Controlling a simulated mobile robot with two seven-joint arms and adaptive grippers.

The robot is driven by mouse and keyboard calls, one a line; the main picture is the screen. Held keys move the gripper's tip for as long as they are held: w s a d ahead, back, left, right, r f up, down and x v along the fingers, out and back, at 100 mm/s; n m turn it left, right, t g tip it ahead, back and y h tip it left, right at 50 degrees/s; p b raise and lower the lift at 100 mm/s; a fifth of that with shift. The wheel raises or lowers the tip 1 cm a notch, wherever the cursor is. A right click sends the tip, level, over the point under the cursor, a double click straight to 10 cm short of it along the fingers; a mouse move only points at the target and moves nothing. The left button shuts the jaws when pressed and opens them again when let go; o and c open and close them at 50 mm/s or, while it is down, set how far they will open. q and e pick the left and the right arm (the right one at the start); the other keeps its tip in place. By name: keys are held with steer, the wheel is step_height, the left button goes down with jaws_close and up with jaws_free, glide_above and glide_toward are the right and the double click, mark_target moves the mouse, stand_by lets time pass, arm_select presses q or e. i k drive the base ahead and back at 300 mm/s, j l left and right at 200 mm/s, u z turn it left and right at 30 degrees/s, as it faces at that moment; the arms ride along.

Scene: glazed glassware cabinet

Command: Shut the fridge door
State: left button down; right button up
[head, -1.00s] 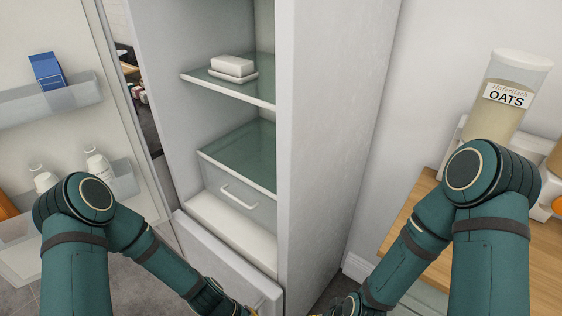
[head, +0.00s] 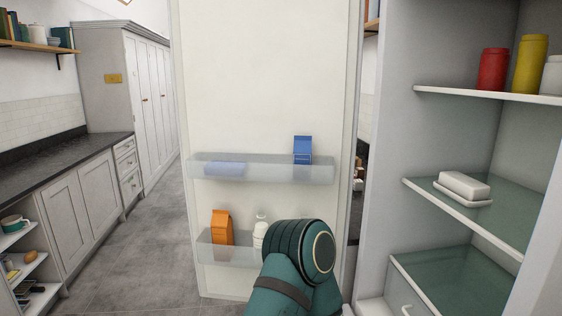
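The fridge door (head: 265,75) stands wide open, its inner face toward me, left of the fridge body. Its shelves hold a blue carton (head: 303,150), an orange carton (head: 221,228) and a white bottle (head: 260,232). The open fridge (head: 390,140) is on the right, with glass shelves and a drawer inside. Part of one of my teal arms covers the lower right of the door. Neither gripper is in view, so I cannot see whether either touches the door.
A white butter dish (head: 464,186) sits on a fridge shelf; a red jar (head: 492,69) and a yellow jar (head: 529,64) stand above. A counter (head: 65,150) runs along the left. The grey floor (head: 150,235) left of the door is clear.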

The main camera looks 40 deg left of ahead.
mark_target(251, 76)
steer(key=j, duration=2.9)
steer(key=j+z, duration=0.1)
steer(key=j, duration=0.55)
steer(key=k+j+z, duration=0.1)
steer(key=j, duration=0.6)
steer(key=j+z, duration=0.1)
steer(key=j, duration=0.55)
steer(key=j+z, duration=0.25)
steer(key=j, duration=0.2)
steer(key=k+j+z, duration=0.1)
steer(key=j+z, duration=0.15)
steer(key=j, duration=0.2)
steer(key=j+z, duration=0.7)
steer(key=j, duration=0.2)
steer(key=j+z, duration=0.3)
steer(key=j, duration=0.15)
steer(key=j+z, duration=0.3)
steer(key=j, duration=0.15)
